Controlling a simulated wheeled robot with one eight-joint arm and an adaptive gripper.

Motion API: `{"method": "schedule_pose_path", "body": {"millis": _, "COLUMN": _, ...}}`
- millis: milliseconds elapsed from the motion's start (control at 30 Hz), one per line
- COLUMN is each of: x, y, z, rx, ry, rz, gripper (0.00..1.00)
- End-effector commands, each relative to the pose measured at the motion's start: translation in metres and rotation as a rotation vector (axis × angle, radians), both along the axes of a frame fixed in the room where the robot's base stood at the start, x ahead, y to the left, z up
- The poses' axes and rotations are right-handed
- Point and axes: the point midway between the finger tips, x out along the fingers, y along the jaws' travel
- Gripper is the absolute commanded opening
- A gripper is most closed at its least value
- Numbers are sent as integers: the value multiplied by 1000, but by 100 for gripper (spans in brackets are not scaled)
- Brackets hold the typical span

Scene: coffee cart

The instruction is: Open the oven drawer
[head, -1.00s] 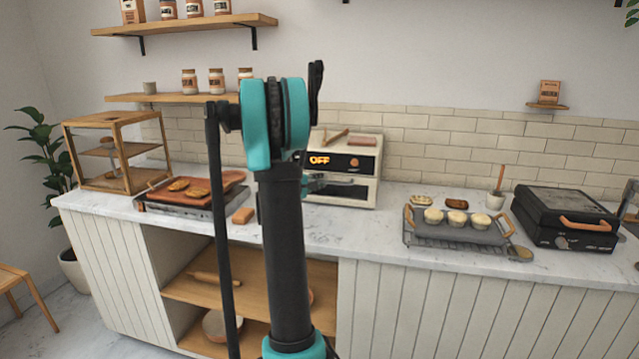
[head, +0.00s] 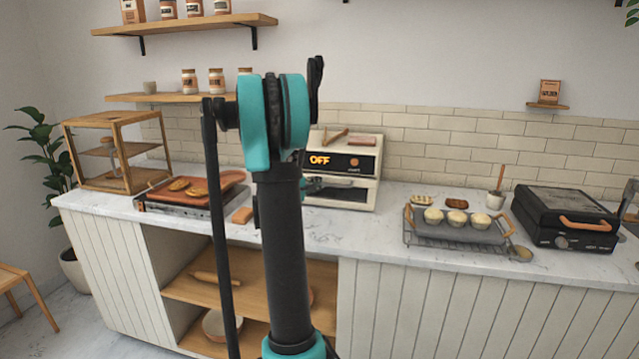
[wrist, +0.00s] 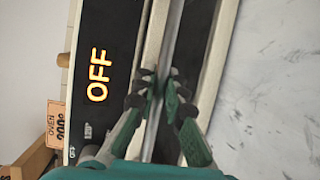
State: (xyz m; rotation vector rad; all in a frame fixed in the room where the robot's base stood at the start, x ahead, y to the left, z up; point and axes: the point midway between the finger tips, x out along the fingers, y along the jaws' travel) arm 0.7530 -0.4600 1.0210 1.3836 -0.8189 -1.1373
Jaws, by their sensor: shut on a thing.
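The oven (head: 365,165) is a cream box on the counter with a black panel reading "OFF"; it also fills much of the wrist view, turned sideways, with its panel (wrist: 105,60) at the left. A pale metal bar, the drawer handle (wrist: 171,35), runs down the middle of the wrist view beside a dark strip. My gripper (wrist: 160,88) is shut on this handle, one finger on each side. In the head view my gripper (head: 314,185) is mostly hidden behind my arm, at the oven's lower front. How far the drawer stands out is unclear.
A griddle with flatbreads (head: 190,190) is left of the oven. A tray of muffins (head: 455,228) and a black press (head: 565,215) stand to its right. Utensils (head: 345,136) lie on the oven. Bare marble counter lies in front.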

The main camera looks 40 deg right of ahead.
Motion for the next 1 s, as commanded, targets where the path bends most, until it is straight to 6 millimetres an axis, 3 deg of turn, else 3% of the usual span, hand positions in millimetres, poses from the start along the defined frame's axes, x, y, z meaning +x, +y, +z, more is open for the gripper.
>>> {"method": "schedule_pose_path", "body": {"millis": 400, "x": -72, "y": 86, "z": 0, "rx": 2, "ry": 0, "rz": 5, "gripper": 0}}
{"method": "schedule_pose_path", "body": {"millis": 600, "x": -98, "y": 117, "z": -1, "rx": 1, "ry": 0, "rz": 4, "gripper": 0}}
{"method": "schedule_pose_path", "body": {"millis": 1000, "x": -115, "y": 135, "z": 0, "rx": 1, "ry": -1, "rz": 1, "gripper": 0}}
